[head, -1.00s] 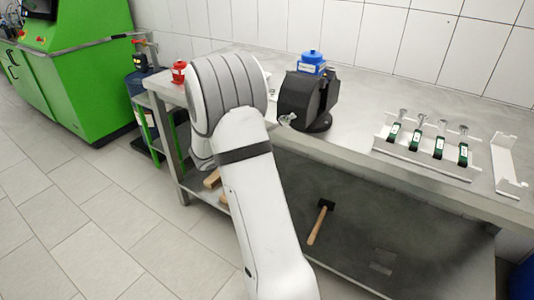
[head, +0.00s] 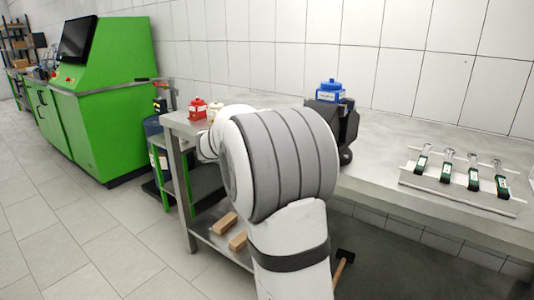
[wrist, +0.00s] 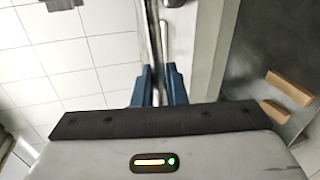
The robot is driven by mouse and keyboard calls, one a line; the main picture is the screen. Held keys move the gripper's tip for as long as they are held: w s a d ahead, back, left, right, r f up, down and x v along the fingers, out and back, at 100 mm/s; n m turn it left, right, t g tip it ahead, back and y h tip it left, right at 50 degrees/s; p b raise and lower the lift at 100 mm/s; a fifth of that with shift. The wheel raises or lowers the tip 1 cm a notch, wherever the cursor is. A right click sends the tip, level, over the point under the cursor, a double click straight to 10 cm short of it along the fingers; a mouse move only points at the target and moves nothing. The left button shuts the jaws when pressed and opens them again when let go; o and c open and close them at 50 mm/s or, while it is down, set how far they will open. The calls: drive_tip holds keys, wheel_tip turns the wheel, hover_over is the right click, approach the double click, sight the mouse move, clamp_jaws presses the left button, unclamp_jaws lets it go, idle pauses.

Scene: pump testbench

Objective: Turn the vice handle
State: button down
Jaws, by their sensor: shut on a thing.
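In the wrist view, the vice handle (wrist: 155,38) shows as a thin metal bar running up from between the blue fingers. My gripper (wrist: 158,88) is shut on this bar, with one finger on each side. My gripper is hidden behind my arm in the head view.
A white rack (head: 462,183) holds several green-labelled parts at right. Wooden blocks (head: 225,223) lie on the lower shelf. A green machine (head: 112,100) stands left.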

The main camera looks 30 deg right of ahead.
drive_tip(key=shift+a+r, duration=0.15)
drive_tip(key=shift+a, duration=0.05)
idle(0.3)
drive_tip(key=c, duration=1.8)
unclamp_jaws()
drive_tip(key=shift+c, duration=0.2)
drive_tip(key=shift+o, duration=0.6)
drive_tip(key=shift+s+a+r, duration=0.15)
drive_tip(key=shift+a+r, duration=0.05)
drive_tip(key=shift+a, duration=0.05)
drive_tip(key=shift+o, duration=0.6)
drive_tip(key=shift+d, duration=0.15)
drive_tip(key=v, duration=0.7)
drive_tip(key=shift+a+p, duration=0.3)
drive_tip(key=shift+a, duration=0.05)
drive_tip(key=shift+s, duration=0.1)
